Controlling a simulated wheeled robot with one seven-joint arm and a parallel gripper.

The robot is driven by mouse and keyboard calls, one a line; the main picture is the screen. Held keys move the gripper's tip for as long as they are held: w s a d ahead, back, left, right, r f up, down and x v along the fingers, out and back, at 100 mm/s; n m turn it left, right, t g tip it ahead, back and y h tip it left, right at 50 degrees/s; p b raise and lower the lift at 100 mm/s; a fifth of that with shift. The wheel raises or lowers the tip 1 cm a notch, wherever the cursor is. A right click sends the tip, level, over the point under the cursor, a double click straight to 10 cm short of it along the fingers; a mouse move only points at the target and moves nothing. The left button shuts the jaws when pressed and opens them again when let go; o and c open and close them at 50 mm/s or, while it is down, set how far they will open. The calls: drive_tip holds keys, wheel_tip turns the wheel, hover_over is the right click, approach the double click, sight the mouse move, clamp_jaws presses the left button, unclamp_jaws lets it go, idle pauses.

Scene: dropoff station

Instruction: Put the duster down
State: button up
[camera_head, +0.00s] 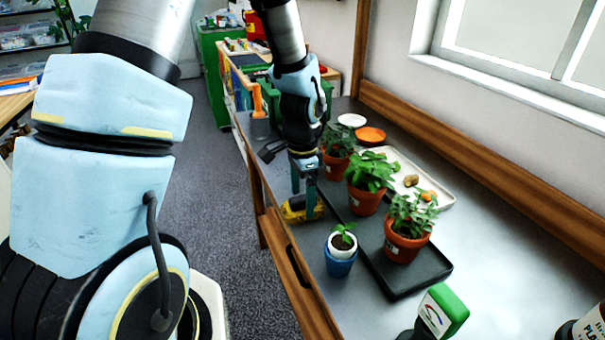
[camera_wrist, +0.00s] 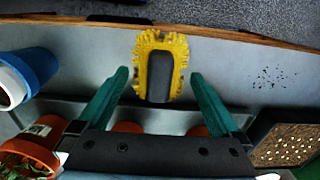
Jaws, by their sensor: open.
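The duster (camera_wrist: 178,52), yellow and fringed with a dark grey back, lies on the grey bench top (camera_wrist: 90,55) near its wooden front edge. It also shows as a yellow patch (camera_head: 296,212) under my gripper in the head view. My gripper (camera_wrist: 159,76) is open, with its two green fingers on either side of the duster and a gap to each. In the head view my gripper (camera_head: 304,190) points down at the bench, and its fingers partly hide the duster. Whether a fingertip touches the bench is hard to tell.
A black tray (camera_head: 425,277) with several potted plants stands right of my gripper. A small seedling in a blue pot (camera_head: 340,265) stands close in front. A green-topped bottle (camera_head: 440,310) is nearer. Dark specks (camera_wrist: 270,77) lie on the bench beside the duster.

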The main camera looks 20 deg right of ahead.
sight(302, 197)
wheel_tip(302, 197, up, 10)
drive_tip(key=r+b, duration=0.1)
drive_tip(key=b, duration=0.1)
drive_tip(key=s+a+f+n+t, duration=0.1)
drive_tip(key=a+n, duration=1.5)
drive_tip(key=a, duration=0.7)
drive_tip(key=shift+s+a+t, duration=0.3)
